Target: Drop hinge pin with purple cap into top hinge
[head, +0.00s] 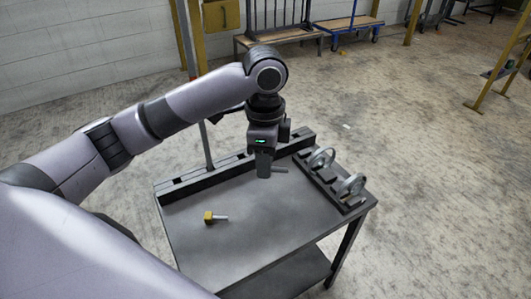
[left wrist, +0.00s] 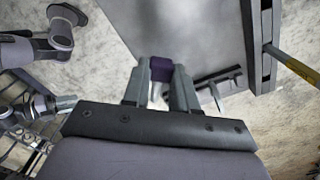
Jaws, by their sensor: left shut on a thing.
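My left gripper (head: 263,172) hangs over the far part of the dark table, fingers pointing down. In the left wrist view, its fingers (left wrist: 161,86) are shut on the purple cap (left wrist: 160,68) of a hinge pin. In the head view a thin grey shaft (head: 281,170) shows beside the fingertips, pointing right; the cap is hidden by the fingers there. A second pin with a yellow cap (head: 208,217) lies on the table at the left front. I cannot make out the top hinge in either view.
The table (head: 250,225) has a raised dark rail (head: 210,178) along its back edge. A dark rack (head: 328,184) with two grey rings stands along its right side. A thin upright post (head: 207,145) rises behind the table. The table's front middle is clear.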

